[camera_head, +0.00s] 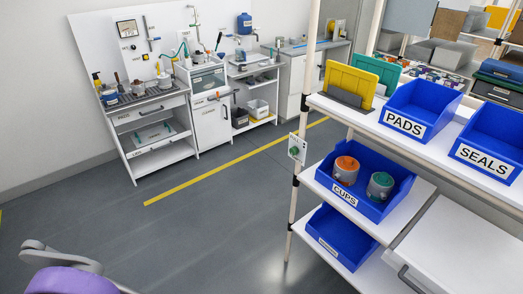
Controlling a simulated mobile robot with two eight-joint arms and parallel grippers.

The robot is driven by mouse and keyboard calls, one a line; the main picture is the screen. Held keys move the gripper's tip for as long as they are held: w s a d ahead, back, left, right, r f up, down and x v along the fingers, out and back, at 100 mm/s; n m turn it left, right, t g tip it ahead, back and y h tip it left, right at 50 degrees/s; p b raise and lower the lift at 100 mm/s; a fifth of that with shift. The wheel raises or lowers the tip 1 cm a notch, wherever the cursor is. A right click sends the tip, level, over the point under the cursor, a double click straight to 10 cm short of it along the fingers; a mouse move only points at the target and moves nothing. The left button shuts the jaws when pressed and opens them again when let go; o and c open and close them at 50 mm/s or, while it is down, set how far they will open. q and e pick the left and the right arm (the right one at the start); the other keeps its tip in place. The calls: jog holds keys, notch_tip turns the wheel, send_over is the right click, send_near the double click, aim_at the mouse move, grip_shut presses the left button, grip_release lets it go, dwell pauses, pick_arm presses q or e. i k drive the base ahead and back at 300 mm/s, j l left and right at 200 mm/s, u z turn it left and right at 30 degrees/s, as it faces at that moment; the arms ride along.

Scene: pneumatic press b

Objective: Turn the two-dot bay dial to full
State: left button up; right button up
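No dial with two dots can be made out in the head view; markings at this distance are too small to read. A small white plate with a green round knob (294,151) is fixed to the near post of the shelf rack. Neither of my grippers is in view.
The shelf rack (423,147) on the right holds blue bins, including the CUPS bin (396,203) with two round parts. White benches with drawers (150,112) line the far wall. Grey floor (190,225) between is clear.

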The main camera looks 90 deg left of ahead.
aim_at(293, 151)
jog(key=u, duration=2.65)
jog(key=i+j+u, duration=0.1)
jog(key=i+j, duration=0.15)
jog(key=i, duration=0.25)
jog(key=i+j+u, duration=0.15)
jog(key=i, duration=0.35)
jog(key=j, duration=0.1)
